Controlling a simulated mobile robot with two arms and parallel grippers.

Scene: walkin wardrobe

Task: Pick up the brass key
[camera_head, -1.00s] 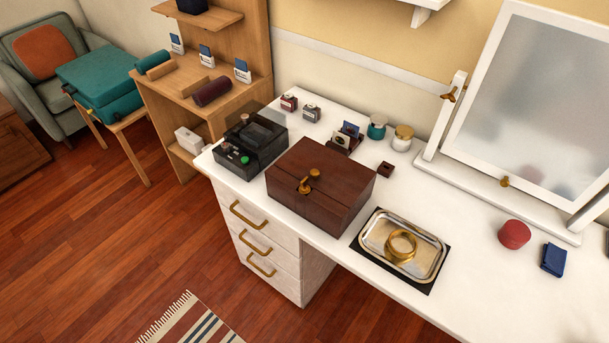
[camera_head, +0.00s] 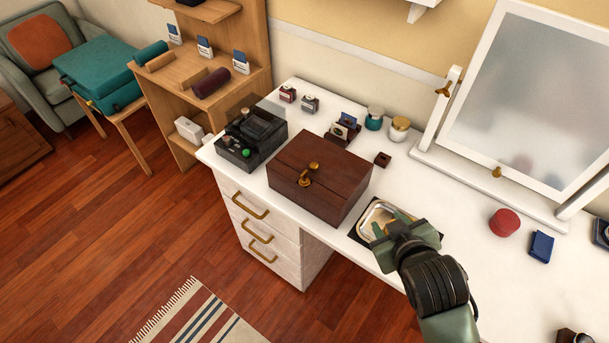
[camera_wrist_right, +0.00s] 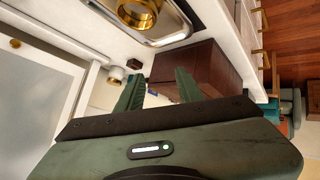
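A brass key-like piece (camera_head: 308,176) stands at the front edge of the lid of a closed dark-brown wooden box (camera_head: 338,170). The box also shows in the right wrist view (camera_wrist_right: 205,62), where I cannot make out the key. My right gripper (camera_head: 390,221) is open and empty. It hovers over the metal tray (camera_head: 371,213), to the right of the box and apart from the key. In the right wrist view its two green fingers (camera_wrist_right: 158,78) are spread, with nothing between them. My left gripper is not in view.
A brass ring (camera_wrist_right: 137,12) lies in the tray, hidden in the head view. A black device (camera_head: 250,140) stands left of the box. Small jars (camera_head: 399,129) are behind, a mirror (camera_head: 530,95) at the back right. A red round box (camera_head: 504,222) and blue case (camera_head: 541,246) lie right.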

